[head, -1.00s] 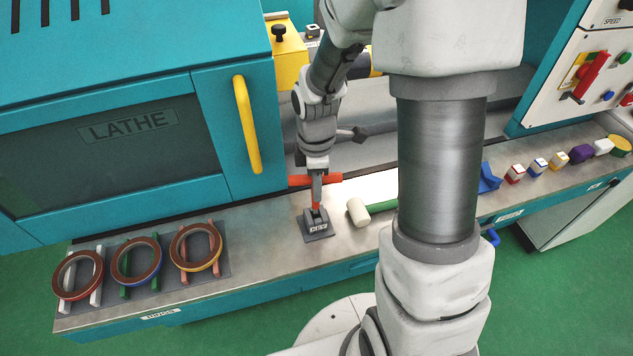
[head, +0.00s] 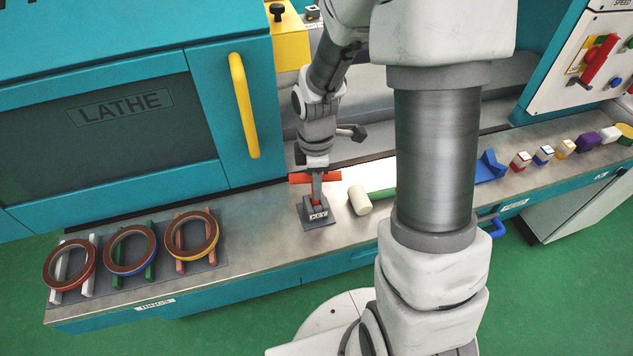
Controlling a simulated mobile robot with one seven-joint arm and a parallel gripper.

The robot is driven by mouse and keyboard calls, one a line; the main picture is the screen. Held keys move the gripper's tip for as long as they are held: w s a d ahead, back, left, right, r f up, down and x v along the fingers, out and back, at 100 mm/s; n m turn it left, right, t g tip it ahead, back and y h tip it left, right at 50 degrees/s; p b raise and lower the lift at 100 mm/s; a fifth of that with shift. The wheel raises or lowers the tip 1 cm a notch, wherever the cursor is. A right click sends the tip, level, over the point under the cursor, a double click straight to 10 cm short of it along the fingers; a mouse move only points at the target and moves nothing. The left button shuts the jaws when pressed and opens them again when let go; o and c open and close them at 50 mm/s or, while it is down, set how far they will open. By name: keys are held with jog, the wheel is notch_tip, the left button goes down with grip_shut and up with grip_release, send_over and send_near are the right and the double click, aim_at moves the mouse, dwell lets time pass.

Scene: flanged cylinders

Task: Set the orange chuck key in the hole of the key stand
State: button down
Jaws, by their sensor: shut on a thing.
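The orange chuck key (head: 328,179) is upright, its crossbar level, at the lower end of my arm. My gripper (head: 316,178) is shut on it just below the crossbar and hides part of its shaft. The lower end of the key is at the top of the stand. The hole is hidden, so I cannot tell how deep the key sits.
A cream-ended green mallet-like tool (head: 359,200) lies just right of the stand. Rings on a rack (head: 219,261) are at left. The lathe door with its yellow handle (head: 244,105) stands behind left. Several small coloured items and a blue block (head: 490,166) line the ledge at right.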

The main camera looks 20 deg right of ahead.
jog(key=shift+f+b, duration=0.5)
jog(key=shift+f, duration=0.1)
jog(key=c, duration=0.6)
grip_release()
jog(key=shift+r, duration=0.1)
notch_tip(320, 180, up, 17)
jog(key=p, duration=0.2)
jog(key=shift+r+p, duration=0.15)
jog(key=shift+p, duration=0.25)
